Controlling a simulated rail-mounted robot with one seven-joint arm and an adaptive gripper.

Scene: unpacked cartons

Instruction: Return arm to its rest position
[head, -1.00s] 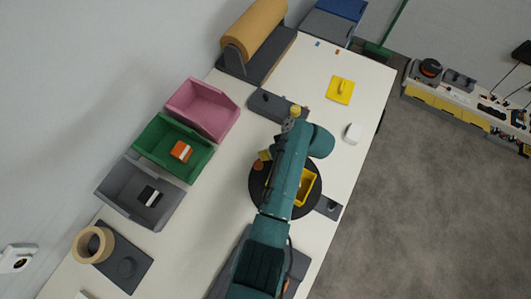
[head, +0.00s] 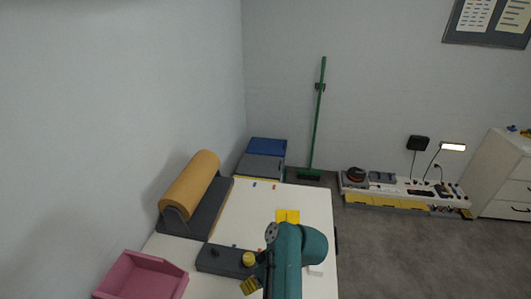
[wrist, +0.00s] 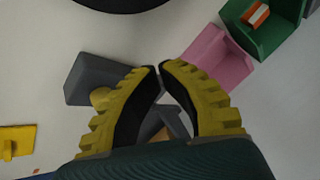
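My gripper (wrist: 159,70) shows in the wrist view with yellow ribbed fingers and black inner pads. Its fingertips come together, and no object is held between them. In the head view, my teal arm covers the lower middle, and a yellow finger part of my gripper (head: 250,287) shows at its left. The gripper is above the table (head: 232,228), close to a dark grey block (head: 215,260) with a round yellow knob (head: 248,259). The block also shows behind the left finger in the wrist view (wrist: 85,78).
A pink bin (head: 140,277) stands at the lower left, with a tan roll (head: 190,183) on a dark stand behind it. A yellow plate (head: 288,215) lies beyond my arm. Blue and grey boxes (head: 264,166) stand at the table's far end. The wrist view shows a green bin (wrist: 275,38).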

